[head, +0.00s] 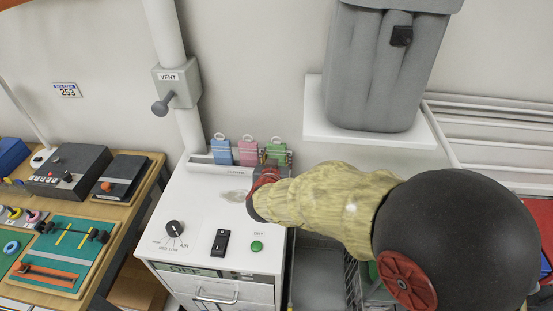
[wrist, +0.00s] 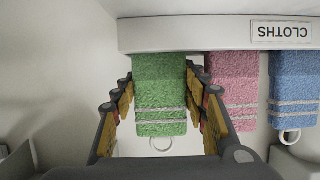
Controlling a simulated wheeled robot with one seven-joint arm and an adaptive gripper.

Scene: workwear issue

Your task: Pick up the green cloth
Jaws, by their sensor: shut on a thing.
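The cloth still meets the rail. In the head view my gripper and arm hide its lower part.
The rail (wrist: 220,33) carries a CLOTHS label. The cabinet top (head: 205,205) has a knob, a black switch and a green button.

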